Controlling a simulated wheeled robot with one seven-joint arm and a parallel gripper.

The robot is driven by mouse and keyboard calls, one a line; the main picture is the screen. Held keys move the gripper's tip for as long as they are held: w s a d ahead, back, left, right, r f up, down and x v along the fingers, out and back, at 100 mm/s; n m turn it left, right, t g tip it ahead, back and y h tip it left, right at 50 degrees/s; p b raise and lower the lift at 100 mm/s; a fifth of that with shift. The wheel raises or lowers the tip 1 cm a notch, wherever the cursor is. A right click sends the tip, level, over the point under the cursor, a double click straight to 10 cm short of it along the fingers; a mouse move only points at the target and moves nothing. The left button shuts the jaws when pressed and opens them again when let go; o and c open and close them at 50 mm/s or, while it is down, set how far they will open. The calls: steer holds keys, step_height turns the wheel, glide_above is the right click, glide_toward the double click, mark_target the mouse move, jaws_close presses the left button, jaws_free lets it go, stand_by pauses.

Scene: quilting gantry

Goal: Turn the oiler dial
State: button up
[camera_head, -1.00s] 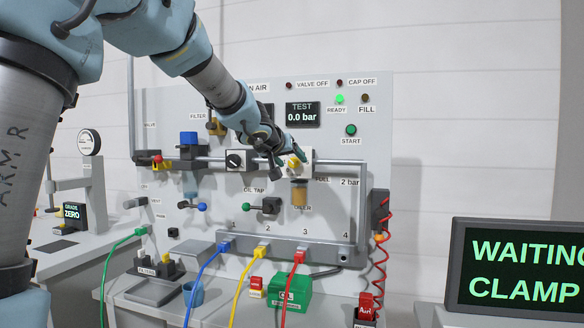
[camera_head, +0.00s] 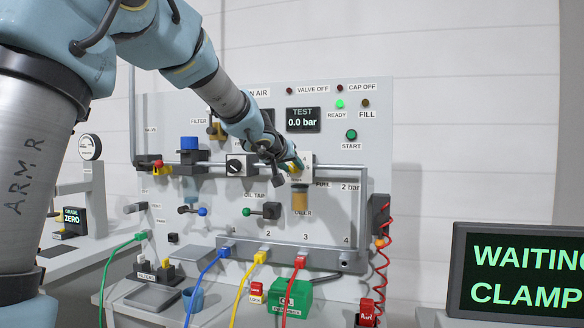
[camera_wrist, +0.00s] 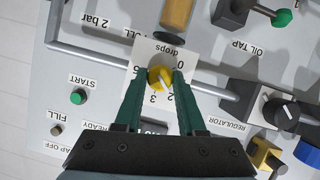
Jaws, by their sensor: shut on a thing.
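The oiler dial is a small yellow knob (camera_wrist: 160,78) with a light pointer mark, set on a white plate (camera_wrist: 147,54) marked "drops" with numbers around it. In the wrist view my gripper (camera_wrist: 160,80) has its two green fingers on either side of the knob, shut on it. In the head view my gripper (camera_head: 292,166) reaches the white plate from the upper left and hides most of the knob. The amber oiler bowl (camera_head: 299,200) hangs just below the plate.
The regulator knob (camera_head: 235,167) sits left of the dial, with the oil tap (camera_head: 270,210) below. A grey pipe frames the panel. The display (camera_head: 303,119) reads TEST 0.0 bar; the green READY lamp (camera_head: 339,104) is lit. A screen (camera_head: 520,270) shows WAITING and CLAMP.

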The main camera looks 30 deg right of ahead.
jaws_close()
